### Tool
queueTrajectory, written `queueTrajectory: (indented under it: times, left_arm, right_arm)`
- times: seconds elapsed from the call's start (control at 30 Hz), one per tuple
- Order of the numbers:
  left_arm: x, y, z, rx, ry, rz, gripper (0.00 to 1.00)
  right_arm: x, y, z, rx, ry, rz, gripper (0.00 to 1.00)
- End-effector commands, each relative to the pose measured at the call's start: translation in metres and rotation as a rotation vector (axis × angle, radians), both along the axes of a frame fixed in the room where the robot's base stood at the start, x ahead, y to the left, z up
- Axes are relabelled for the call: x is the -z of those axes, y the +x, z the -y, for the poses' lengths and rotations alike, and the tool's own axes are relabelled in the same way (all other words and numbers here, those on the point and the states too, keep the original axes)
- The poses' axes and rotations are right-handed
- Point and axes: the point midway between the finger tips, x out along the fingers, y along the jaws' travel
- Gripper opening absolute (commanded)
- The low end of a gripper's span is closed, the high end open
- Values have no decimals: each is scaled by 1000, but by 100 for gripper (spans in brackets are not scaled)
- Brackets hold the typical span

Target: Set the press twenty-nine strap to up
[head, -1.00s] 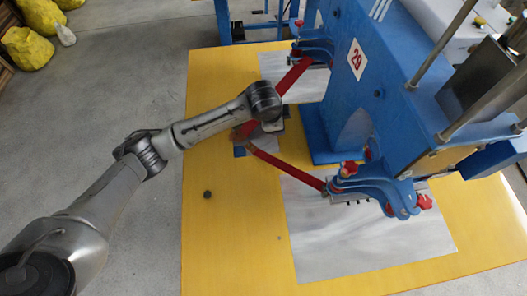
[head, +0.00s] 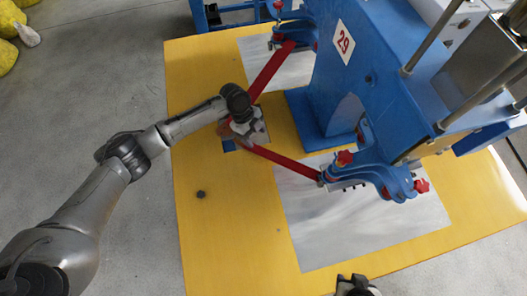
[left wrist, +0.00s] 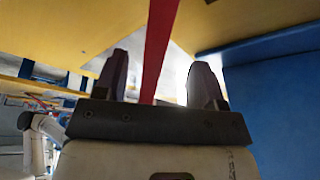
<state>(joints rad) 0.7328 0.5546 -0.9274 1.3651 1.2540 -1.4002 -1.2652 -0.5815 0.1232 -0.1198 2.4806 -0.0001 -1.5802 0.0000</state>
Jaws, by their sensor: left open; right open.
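The press marked 29 (head: 344,42) is a blue machine on a yellow base. Its red strap (head: 285,162) runs as a V between two blue brackets, with the bend on the left. My left gripper (head: 246,130) is at the bend and partly covers it. In the left wrist view, the open left gripper (left wrist: 160,80) has the red strap (left wrist: 158,50) passing between its two fingers, with gaps visible on both sides. I cannot tell contact. My right gripper (head: 355,286) shows only in part at the bottom edge of the head view, away from the strap.
A blue bracket (head: 375,178) with red knobs holds the near strap end. Yellow sacks lie at the far left.

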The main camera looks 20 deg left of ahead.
Motion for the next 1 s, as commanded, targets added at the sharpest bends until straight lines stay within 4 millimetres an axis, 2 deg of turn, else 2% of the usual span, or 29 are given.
queueTrajectory:
  times: [0.03,0.2,0.5,0.7,1.0]
  left_arm:
    - [11,-2,5,0,0,-3,64]
    - [41,-5,16,-2,1,-4,64]
    - [80,-8,32,-2,0,-2,64]
    - [92,-10,37,-2,0,-1,64]
    - [95,-10,38,-2,0,-1,64]
  right_arm:
    - [2,0,0,1,1,0,43]
    - [6,0,-1,2,4,-1,43]
    - [12,0,-2,5,8,0,43]
    - [13,0,-2,4,7,0,43]
    - [13,0,0,0,1,1,43]
